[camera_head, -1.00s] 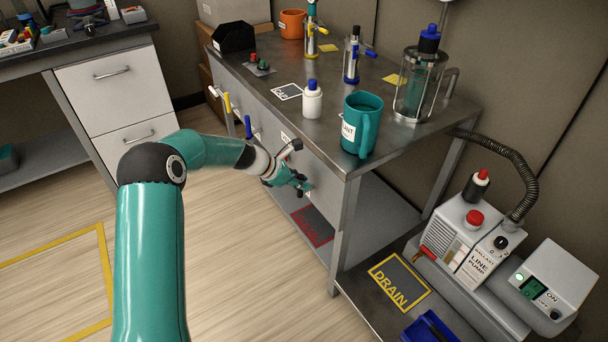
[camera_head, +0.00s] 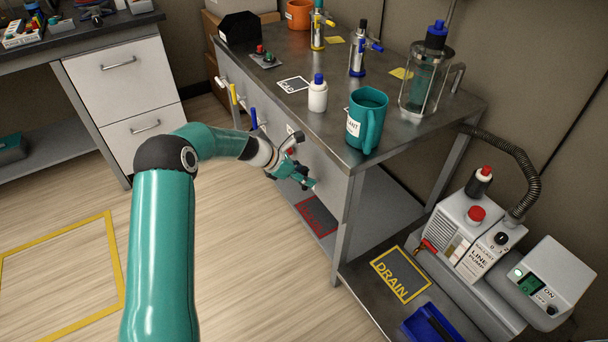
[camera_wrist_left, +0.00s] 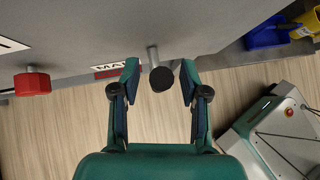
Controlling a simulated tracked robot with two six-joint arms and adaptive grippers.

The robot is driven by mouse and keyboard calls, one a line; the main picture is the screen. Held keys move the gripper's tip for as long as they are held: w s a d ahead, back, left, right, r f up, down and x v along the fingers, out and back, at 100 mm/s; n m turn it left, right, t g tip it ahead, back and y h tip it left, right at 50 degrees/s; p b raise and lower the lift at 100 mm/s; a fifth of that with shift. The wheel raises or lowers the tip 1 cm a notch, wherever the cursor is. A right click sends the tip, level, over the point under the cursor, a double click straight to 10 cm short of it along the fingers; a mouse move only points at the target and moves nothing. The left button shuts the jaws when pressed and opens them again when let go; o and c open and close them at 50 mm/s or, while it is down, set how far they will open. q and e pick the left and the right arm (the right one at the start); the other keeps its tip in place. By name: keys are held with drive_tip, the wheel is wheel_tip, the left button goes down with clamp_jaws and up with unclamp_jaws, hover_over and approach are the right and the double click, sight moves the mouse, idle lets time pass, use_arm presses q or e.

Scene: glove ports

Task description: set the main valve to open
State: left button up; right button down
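The main valve's handle (camera_wrist_left: 161,78), a grey stem with a black round end, sticks out of the grey bench front in the left wrist view. A partly covered label (camera_wrist_left: 112,68) reading "MAI" with a red strip below sits to its left. My left gripper (camera_wrist_left: 160,70) is open, with one finger on each side of the handle and gaps on both sides. In the head view my left gripper (camera_head: 308,178) is at the bench front below the top edge; the handle cannot be made out there. My right gripper is not in view.
A red knob (camera_wrist_left: 32,83) is left of the label. Blue (camera_head: 253,118) and yellow (camera_head: 232,94) handles stick out farther along the front. A teal mug (camera_head: 367,122), a white bottle (camera_head: 318,95) and a glass vessel (camera_head: 424,80) stand on top. A pump (camera_head: 470,235) is at right.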

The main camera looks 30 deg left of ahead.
use_arm(q)
drive_tip(key=shift+r, duration=0.1)
drive_tip(key=shift+s+a+r, duration=0.15)
drive_tip(key=shift+a+r, duration=0.15)
drive_tip(key=shift+r, duration=0.15)
drive_tip(key=v, duration=1)
drive_tip(key=shift+s+r, duration=0.2)
drive_tip(key=shift+s, duration=0.15)
